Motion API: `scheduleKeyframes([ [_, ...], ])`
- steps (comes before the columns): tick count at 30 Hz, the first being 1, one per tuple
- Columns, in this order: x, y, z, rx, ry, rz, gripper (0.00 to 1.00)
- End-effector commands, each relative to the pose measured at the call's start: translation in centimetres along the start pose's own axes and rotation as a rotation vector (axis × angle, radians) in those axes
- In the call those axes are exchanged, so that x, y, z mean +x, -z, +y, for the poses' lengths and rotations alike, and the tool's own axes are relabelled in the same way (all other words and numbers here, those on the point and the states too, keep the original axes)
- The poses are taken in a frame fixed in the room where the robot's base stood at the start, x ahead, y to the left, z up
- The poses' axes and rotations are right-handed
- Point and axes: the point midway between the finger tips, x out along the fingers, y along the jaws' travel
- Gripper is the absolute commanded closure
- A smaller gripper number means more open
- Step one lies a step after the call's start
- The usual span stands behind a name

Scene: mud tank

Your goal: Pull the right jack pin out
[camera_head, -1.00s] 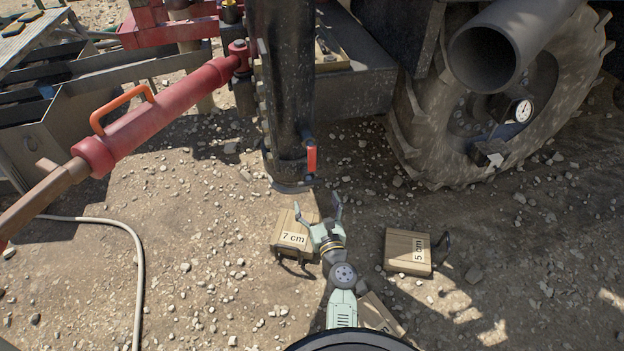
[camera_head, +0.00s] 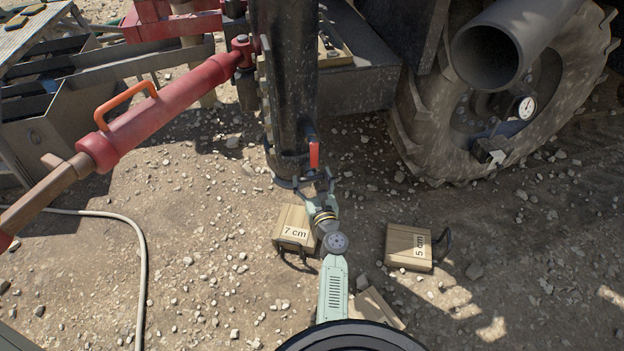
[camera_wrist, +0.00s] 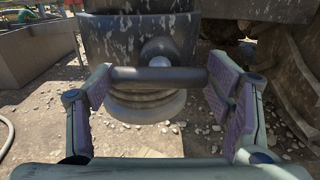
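My gripper (camera_head: 317,184) is open at the lower end of the black jack leg (camera_head: 285,85). In the wrist view, its fingers (camera_wrist: 160,72) stand apart on either side of a dark horizontal bar handle (camera_wrist: 150,75), which looks like the pin's grip. The bar spans the gap between the fingers, in front of the leg's scuffed face and above its round foot (camera_wrist: 145,106). I cannot tell whether the fingers touch the bar's ends. A red grip (camera_head: 314,155) shows on the leg just above my gripper in the head view. The pin's shaft is hidden.
A wooden block marked 7 cm (camera_head: 293,232) lies just left of my wrist; one marked 5 cm (camera_head: 408,247) lies to the right. A red cylinder (camera_head: 165,112) slants in at left. A large muddy wheel (camera_head: 430,145) stands at right.

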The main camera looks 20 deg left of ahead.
Motion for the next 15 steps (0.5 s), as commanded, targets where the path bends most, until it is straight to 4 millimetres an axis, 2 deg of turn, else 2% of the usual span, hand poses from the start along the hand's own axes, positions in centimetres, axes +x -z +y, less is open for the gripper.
scheduleKeyframes([
  [2,-0.01,0.00,0.00,0.000,0.000,0.000,0.35],
  [15,-0.02,0.00,-0.02,0.000,0.000,0.000,0.64],
])
